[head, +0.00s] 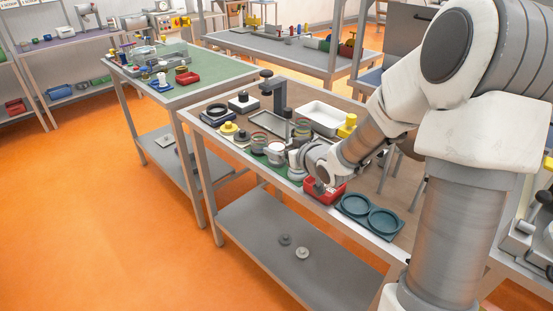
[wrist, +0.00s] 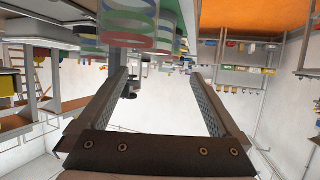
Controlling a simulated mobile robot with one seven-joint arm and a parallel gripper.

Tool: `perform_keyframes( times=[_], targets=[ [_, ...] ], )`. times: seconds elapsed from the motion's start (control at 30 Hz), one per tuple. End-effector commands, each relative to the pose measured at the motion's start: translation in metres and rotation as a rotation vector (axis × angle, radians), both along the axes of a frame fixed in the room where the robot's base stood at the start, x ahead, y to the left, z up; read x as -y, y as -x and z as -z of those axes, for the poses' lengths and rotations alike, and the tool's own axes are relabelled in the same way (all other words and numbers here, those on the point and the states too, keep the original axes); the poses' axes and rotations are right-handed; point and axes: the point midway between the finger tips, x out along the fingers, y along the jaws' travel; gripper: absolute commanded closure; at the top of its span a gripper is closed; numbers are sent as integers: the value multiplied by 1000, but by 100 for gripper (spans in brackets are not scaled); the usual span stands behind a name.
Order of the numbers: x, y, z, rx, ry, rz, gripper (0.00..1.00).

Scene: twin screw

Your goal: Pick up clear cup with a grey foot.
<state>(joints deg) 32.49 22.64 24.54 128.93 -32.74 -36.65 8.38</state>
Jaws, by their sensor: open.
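Clear cups with coloured rings stand close together on the brown-topped table. In the head view, one clear cup (head: 259,140) is just left of my gripper (head: 283,154), and another ringed clear cup (head: 299,130) is behind it. The wrist view is upside down; at its top, a clear cup with green and blue rings (wrist: 130,15) overlaps one with red and green rings (wrist: 168,32). I cannot tell which has the grey foot. My gripper (wrist: 158,78) is open, with nothing visible between its fingers. The cups appear beyond the fingertips; contact cannot be told.
A red bin (head: 324,190) sits under my wrist, with a dark teal two-ring tray (head: 370,216) to its right. A white tray (head: 323,117), a yellow part (head: 347,126) and a dark grey stand (head: 279,98) are behind. Yellow and black knobs (head: 229,130) crowd the left.

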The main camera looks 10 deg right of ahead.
Motion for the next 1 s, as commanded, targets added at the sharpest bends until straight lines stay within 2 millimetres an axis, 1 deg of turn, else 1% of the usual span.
perform_keyframes(
  times=[0.17, 0.37, 0.5, 0.6, 0.8, 0.87, 1.0],
  targets=[
    [-2, -9, 6, 0, -1, -1, 0],
    [-1, -31, 22, -3, -3, 0, 0],
    [-5, -47, 27, 0, 0, -1, 0],
    [-6, -50, 28, -2, 0, 0, 0],
    [-6, -51, 28, -1, 1, 1, 0],
    [-6, -51, 28, -1, 1, 1, 9],
    [-6, -50, 28, -1, 1, 1, 35]
  ],
)
